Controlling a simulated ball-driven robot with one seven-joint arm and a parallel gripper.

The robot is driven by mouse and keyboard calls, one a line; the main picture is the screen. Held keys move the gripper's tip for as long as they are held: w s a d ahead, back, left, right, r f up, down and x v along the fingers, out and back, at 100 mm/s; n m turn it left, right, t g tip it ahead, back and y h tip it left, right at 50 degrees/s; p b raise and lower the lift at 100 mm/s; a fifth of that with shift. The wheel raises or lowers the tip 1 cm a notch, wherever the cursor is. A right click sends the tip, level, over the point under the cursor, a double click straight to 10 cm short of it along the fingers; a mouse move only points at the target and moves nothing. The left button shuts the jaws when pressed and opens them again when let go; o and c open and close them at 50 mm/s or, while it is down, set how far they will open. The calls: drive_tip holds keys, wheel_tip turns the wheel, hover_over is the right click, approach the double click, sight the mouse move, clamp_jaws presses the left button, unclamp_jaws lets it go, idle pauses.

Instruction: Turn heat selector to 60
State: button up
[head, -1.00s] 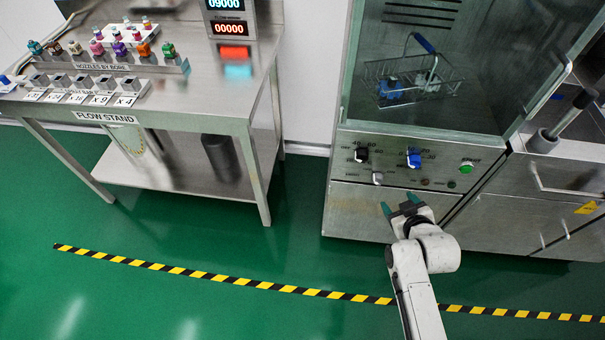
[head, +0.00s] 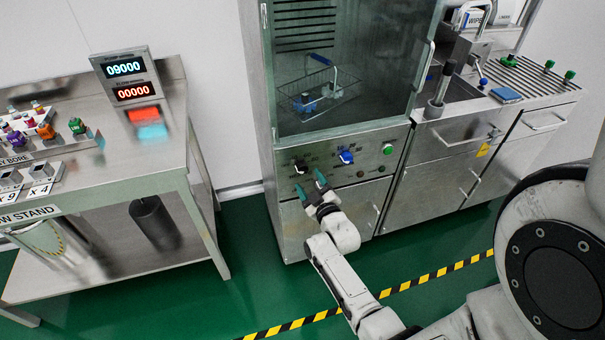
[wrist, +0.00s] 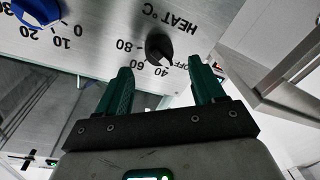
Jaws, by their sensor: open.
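The heat selector is a black knob (head: 300,166) at the left of the washer's steel control panel. In the wrist view the knob (wrist: 158,48) appears upside down, with HEAT °C, OFF, 40, 60 and 80 printed around it. I cannot tell for certain which mark it points to. My gripper (head: 309,182) is open and empty, just below and in front of the knob. In the wrist view the two green fingers (wrist: 160,70) stand apart, one on each side of the knob's line, and appear not to touch it.
A blue knob (head: 346,157) and a green button (head: 388,149) sit to the right on the panel. The glass door (head: 350,60) above is closed, with a wire basket (head: 320,92) behind it. A flow stand (head: 165,105) is at left. Green floor between is clear.

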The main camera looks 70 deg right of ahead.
sight(304, 172)
drive_tip(key=shift+x, duration=2.35)
drive_tip(key=shift+c, duration=0.5)
drive_tip(key=c, duration=1)
drive_tip(key=shift+o, duration=0.2)
